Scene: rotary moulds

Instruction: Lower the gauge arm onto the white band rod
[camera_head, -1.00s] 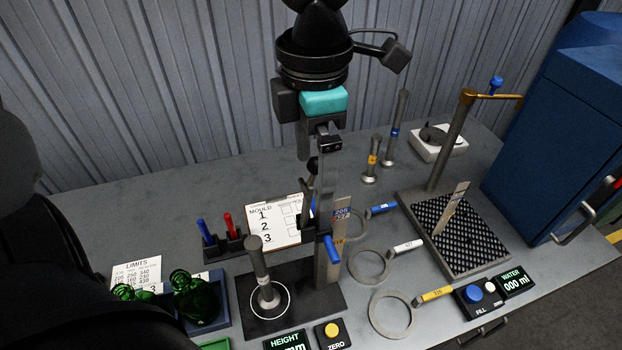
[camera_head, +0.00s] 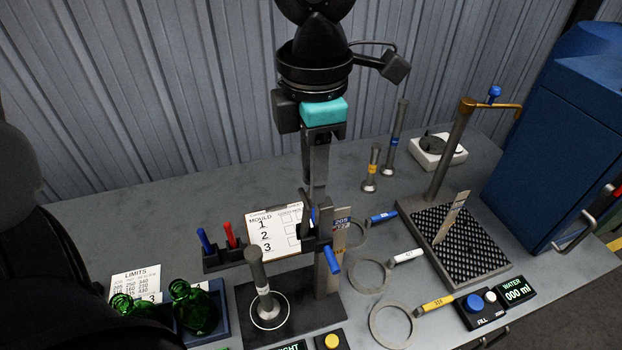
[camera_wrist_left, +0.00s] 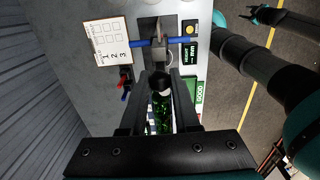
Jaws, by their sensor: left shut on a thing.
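The white band rod (camera_head: 258,268) stands upright inside a white ring mark on the dark gauge base (camera_head: 250,325). The gauge post (camera_head: 328,275) with its blue handle (camera_head: 331,258) rises to the right of the rod. The dark gauge arm (camera_head: 303,232) is beside the post, higher than the rod's top. My left gripper (camera_head: 314,205) points down at it, shut on the gauge arm; its fingers partly hide the grip. In the left wrist view a dark rounded part (camera_wrist_left: 160,84) shows between my fingers. My right gripper (camera_wrist_left: 262,15) is small at the upper right there.
Green bottles (camera_head: 190,305) stand in a blue tray at the lower left. A pen stand (camera_head: 222,258) and clipboard (camera_head: 275,235) are behind the gauge. Rings with coloured handles (camera_head: 370,275) lie to the right, beside a mesh-topped stand (camera_head: 470,245). Yellow-band (camera_head: 371,165) and blue-band (camera_head: 395,135) rods stand behind.

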